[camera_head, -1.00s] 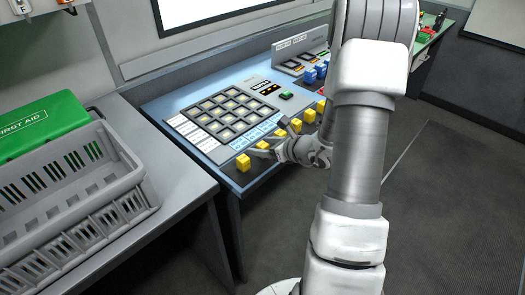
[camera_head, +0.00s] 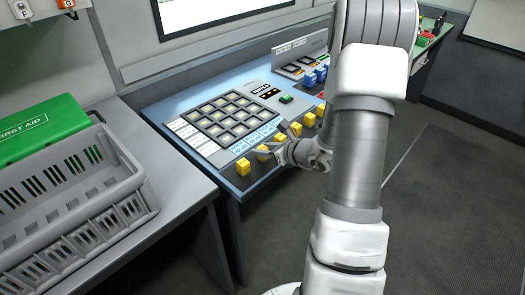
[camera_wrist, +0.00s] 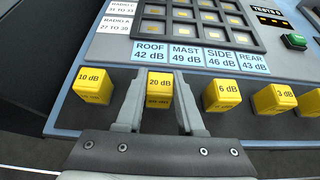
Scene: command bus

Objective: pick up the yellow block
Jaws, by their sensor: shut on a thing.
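A row of yellow blocks runs along the near edge of the blue console. In the wrist view they are marked 10 dB (camera_wrist: 92,85), 20 dB (camera_wrist: 159,88), 6 dB (camera_wrist: 221,96) and 3 dB (camera_wrist: 275,101). My gripper (camera_wrist: 158,103) has one finger on each side of the 20 dB block and is shut on it. The block still appears level with the others, at the console edge. In the head view my gripper (camera_head: 269,152) reaches in from the right, and its fingers partly cover the blocks there. The leftmost yellow block (camera_head: 243,167) stands clear.
The console panel (camera_head: 205,145) has a grid of square keys and label cards behind the blocks. A green button (camera_wrist: 296,41) is at the right. A grey crate (camera_head: 95,215) and a green first aid box (camera_head: 40,130) are on the left counter. Blue blocks (camera_head: 310,78) stand farther back.

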